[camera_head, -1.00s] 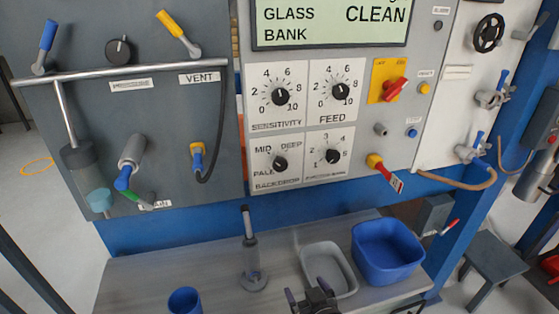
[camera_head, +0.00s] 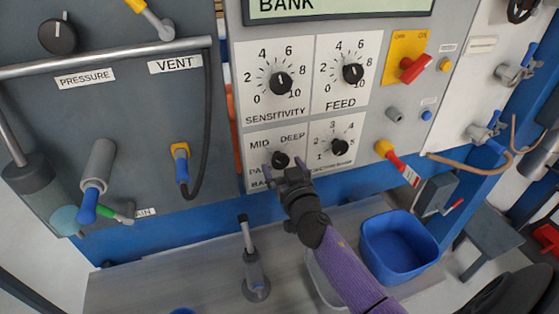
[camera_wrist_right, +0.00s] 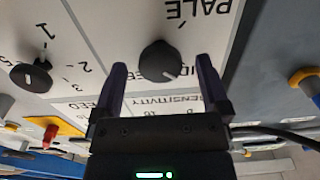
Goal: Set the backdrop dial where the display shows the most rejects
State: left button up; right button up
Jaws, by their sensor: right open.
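The backdrop dial (camera_head: 280,159) is a black knob on a white plate marked PALE, MID and DEEP. In the right wrist view the dial (camera_wrist_right: 160,60) appears upside down, its white line pointing down and right, seemingly toward MID. My right gripper (camera_head: 284,167) is in front of the dial, covering part of its label. Its open fingers (camera_wrist_right: 160,68) stand on either side of the knob, with gaps showing. The display (camera_head: 340,8) is cut off at the top; only the word BANK shows, so no reject reading is visible. My left gripper is not in view.
The sensitivity dial (camera_head: 280,83) and feed dial (camera_head: 352,73) sit above; another small dial (camera_head: 339,147) is close at right. A red-handled valve (camera_head: 400,160) sticks out further right. Below are a blue bin (camera_head: 398,245) and an upright plunger-like tool (camera_head: 255,275).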

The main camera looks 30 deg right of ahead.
jog(key=shift+x, duration=1.1)
jog(key=shift+c, duration=0.7)
jog(key=c, duration=1.1)
jog(key=shift+c, duration=0.2)
